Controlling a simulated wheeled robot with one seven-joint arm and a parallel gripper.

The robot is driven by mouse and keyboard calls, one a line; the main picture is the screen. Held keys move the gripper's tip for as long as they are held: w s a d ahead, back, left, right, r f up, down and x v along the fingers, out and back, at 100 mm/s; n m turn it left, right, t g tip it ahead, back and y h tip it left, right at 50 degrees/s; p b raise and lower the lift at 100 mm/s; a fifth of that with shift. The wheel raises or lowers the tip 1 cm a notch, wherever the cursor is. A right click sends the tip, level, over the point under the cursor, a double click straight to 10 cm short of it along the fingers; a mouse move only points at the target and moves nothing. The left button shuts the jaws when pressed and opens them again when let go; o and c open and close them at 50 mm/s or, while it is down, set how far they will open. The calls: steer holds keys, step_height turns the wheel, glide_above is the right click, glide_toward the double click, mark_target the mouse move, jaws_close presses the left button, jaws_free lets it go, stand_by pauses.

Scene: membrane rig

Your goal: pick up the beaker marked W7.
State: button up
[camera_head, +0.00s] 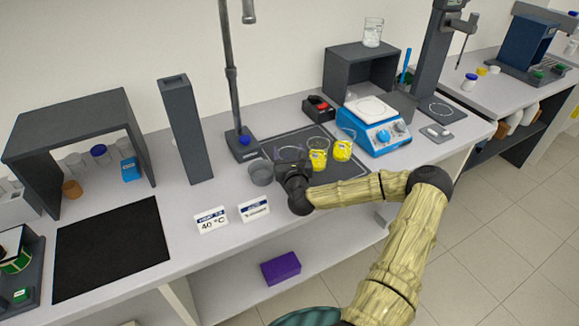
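No marking W7 is readable in the head view, so I cannot tell which vessel bears it. A clear glass beaker (373,32) stands upright on top of the dark open box at the back. Two small vessels with yellow contents or labels, a left one (318,160) and a right one (342,151), stand on the dark mat just right of my gripper (288,157). My gripper is low over the mat's left part, beside a grey round dish (261,173). Its fingertips are small and dark against the mat. Whether they are open or hold something is unclear.
Two signs (211,221) stand at the bench's front. A black mat (110,250) at left is bare.

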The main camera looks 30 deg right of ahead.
steer(key=shift+c, duration=0.5)
steer(key=shift+w+r, duration=0.1)
steer(key=shift+r, duration=0.45)
step_height(320, 180, up, 9)
steer(key=shift+b, duration=0.3)
steer(key=shift+f, duration=0.15)
